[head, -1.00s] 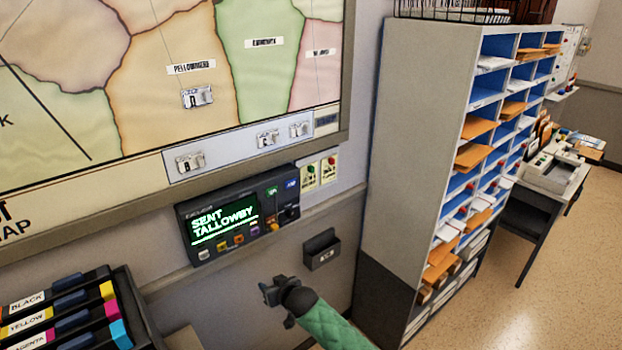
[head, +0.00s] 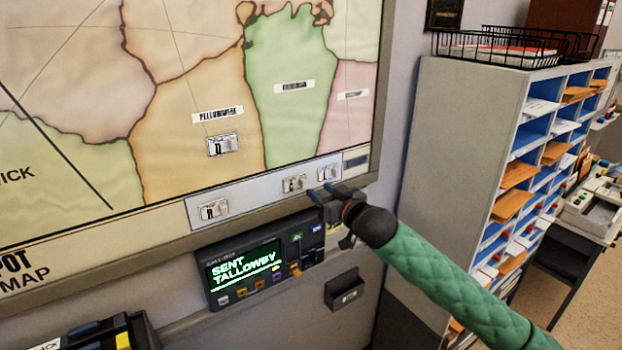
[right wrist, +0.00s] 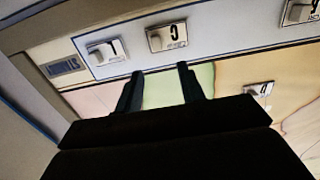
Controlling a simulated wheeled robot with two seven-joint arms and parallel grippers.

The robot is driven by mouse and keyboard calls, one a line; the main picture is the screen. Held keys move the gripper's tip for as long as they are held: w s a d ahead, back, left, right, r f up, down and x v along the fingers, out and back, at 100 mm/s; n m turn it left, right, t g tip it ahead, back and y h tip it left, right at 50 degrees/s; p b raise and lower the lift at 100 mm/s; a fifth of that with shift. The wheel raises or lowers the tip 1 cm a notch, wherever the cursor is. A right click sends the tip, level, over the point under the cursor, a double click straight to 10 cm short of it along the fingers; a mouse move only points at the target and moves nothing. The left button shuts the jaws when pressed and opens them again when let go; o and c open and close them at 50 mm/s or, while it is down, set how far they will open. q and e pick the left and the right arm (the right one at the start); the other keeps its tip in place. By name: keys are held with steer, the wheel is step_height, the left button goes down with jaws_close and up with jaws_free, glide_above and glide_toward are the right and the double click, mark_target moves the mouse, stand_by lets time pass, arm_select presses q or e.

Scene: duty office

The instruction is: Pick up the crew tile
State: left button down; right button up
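Small white tiles with a knob and one dark character sit on the pale strip (head: 255,198) under the wall map. One tile (head: 213,209) is at the strip's left, and a middle tile (head: 295,184) and an end tile (head: 327,172) are at its right. Another tile (head: 223,145) is on the map's orange area. I cannot tell which is the crew tile. My right gripper (head: 324,194) is just below the two right tiles. In the right wrist view its fingers (right wrist: 158,72) are apart and empty, with the middle tile (right wrist: 167,37) beyond their gap. My left gripper is out of view.
A dark console (head: 262,263) reading "SENT TALLOWBY" is on the wall below the strip. A small dark wall holder (head: 344,290) hangs lower right. A tall pigeonhole cabinet (head: 455,120) stands to the right. A rack with black parts (head: 95,335) is at bottom left.

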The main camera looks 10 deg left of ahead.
mark_target(305, 181)
steer(key=x, duration=0.2)
steer(key=b+x, duration=0.1)
steer(key=x, duration=0.3)
steer(key=shift+w+a+f+b, duration=0.2)
steer(key=shift+w+f+b, duration=0.15)
steer(key=shift+w+b, duration=0.05)
steer(key=shift+w+a, duration=0.35)
steer(key=shift+a, duration=0.05)
steer(key=shift+s+d, duration=0.1)
steer(key=shift+c, duration=1.3)
jaws_close()
